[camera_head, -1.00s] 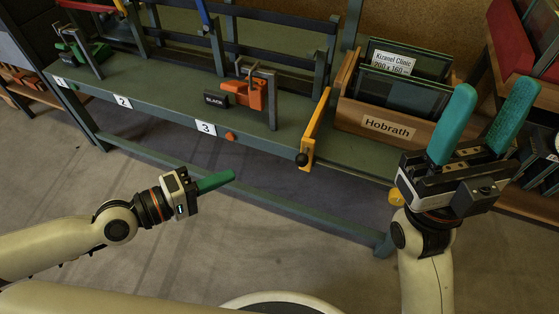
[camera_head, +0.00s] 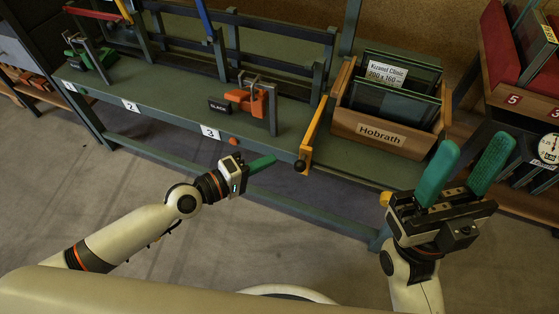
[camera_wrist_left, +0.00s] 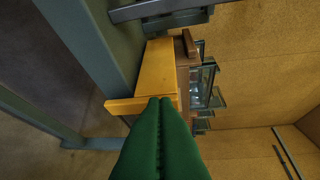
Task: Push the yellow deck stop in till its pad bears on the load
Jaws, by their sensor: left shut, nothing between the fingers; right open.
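The yellow deck stop (camera_head: 313,134) stands upright on the green bench, with a black knob (camera_head: 299,165) at its front end. Just right of it is the load, a wooden crate (camera_head: 345,121) labelled Hobrath, holding framed glass panes (camera_head: 384,105). I cannot tell whether the stop's pad touches the crate. My left gripper (camera_head: 262,164) is shut and empty, in front of the bench and left of the knob. In the left wrist view the yellow stop (camera_wrist_left: 155,75) is ahead of its green fingers (camera_wrist_left: 160,140). My right gripper (camera_head: 466,170) is open and empty, in front of the crate's right side.
An orange clamp (camera_head: 250,102) and a black block (camera_head: 220,106) sit on the bench by label 3. A green clamp (camera_head: 80,58) is at the far left. A shelf with red padding (camera_head: 500,50) stands at the right. The floor before the bench is clear.

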